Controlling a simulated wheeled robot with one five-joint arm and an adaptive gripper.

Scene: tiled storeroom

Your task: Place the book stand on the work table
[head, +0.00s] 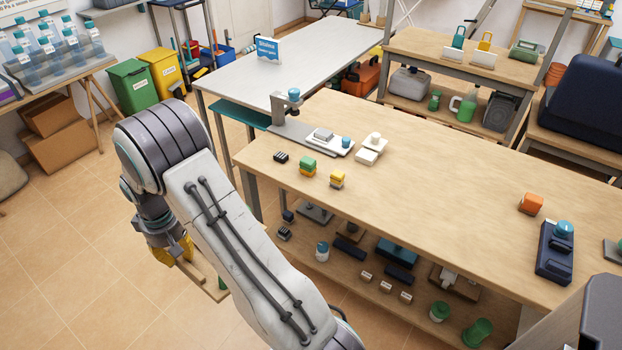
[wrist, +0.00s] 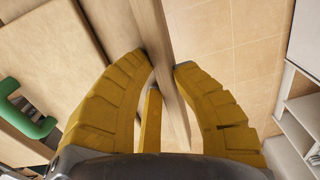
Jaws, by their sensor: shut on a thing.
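A light wooden piece, which I take to be the book stand (head: 207,281), is at my gripper (head: 182,250) in the head view, low at the left. My arm hides part of it. In the wrist view the yellow fingers of my gripper (wrist: 165,66) close on both sides of a narrow wooden bar of the book stand (wrist: 152,28). Two tables could be the work table: a wood-topped table (head: 430,215) to the right of my gripper, and a grey-topped table (head: 290,68) behind it. The held piece is apart from both tops and hangs lower than them.
Small green (head: 308,166) and yellow (head: 337,180) items stand near the wooden table's front left edge. A grey stand (head: 285,108) is at its far left corner. The middle of that top is clear. A blue-and-white sign (head: 268,50) stands on the mostly bare grey top.

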